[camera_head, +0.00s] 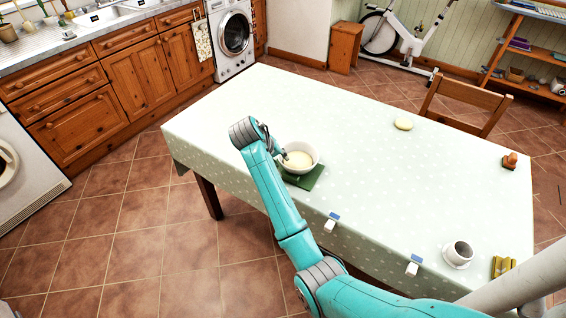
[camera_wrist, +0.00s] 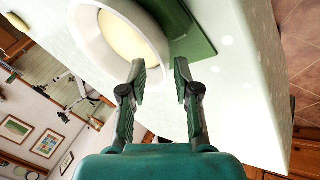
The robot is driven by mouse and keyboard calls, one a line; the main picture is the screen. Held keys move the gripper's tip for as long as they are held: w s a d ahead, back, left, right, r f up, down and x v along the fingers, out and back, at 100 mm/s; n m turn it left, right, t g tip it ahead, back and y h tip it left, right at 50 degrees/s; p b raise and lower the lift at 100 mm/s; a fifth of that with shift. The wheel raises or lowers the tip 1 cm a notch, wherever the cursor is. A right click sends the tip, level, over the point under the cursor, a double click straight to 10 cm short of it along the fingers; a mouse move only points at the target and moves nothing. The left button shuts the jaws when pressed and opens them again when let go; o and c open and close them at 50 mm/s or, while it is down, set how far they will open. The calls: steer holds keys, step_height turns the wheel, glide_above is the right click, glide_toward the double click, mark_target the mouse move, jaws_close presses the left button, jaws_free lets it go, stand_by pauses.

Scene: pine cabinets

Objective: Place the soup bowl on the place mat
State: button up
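The white soup bowl (camera_head: 313,163) holds pale soup and looks upright. It is over the back-left part of the dark green place mat (camera_head: 309,183), whose near edge shows; I cannot tell whether its base rests fully on it. In the wrist view the bowl (camera_wrist: 90,40) fills the upper left and the mat (camera_wrist: 204,50) shows beside it at the upper right. My gripper (camera_head: 282,154) is at the bowl's left rim. In the wrist view its fingers (camera_wrist: 160,68) are apart, with the bowl's edge near the gap; I see no clear grip.
The pale dotted tablecloth (camera_head: 370,170) has wide free room right of the bowl. A cream round item (camera_head: 403,124), a cup (camera_head: 460,250), a yellow-green item (camera_head: 503,266) and a brown item (camera_head: 510,160) stand apart. Clips (camera_head: 331,223) sit on the near edge; a chair (camera_head: 465,97) stands behind.

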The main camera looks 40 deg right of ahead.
steer(key=v, duration=0.7)
steer(key=shift+f, duration=0.1)
